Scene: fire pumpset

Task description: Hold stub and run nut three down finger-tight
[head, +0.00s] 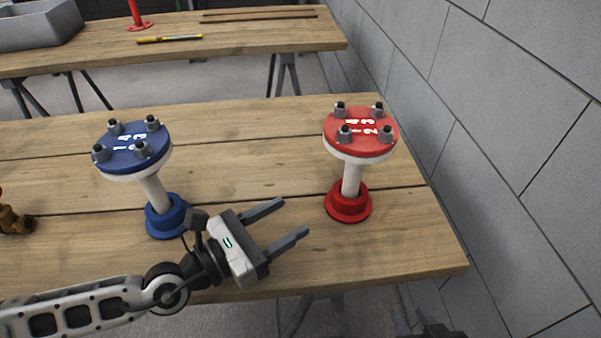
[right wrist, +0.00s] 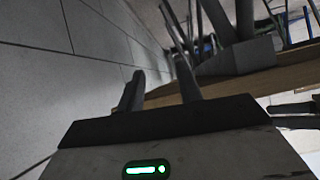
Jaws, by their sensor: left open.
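A red stub (head: 352,180) stands upright on the bench at the right, with a red round base and a red flange (head: 361,128) on top. The flange carries white digits and several grey nuts on studs; the nut at its far right (head: 377,109) looks nearest the 3. A similar blue stub (head: 153,190) with a blue flange (head: 133,147) stands to the left. My left gripper (head: 295,217) is open and empty, low between the stubs, its fingers pointing toward the red base without touching it. My right gripper (right wrist: 158,68) is open and empty in the right wrist view.
The wooden bench (head: 250,130) has free room between and behind the stubs. A grey block wall (head: 500,150) runs close along its right side. A brass fitting (head: 14,218) is at the left edge. A second bench (head: 260,38) behind bears a yellow-handled tool (head: 170,39) and a grey bin (head: 40,25).

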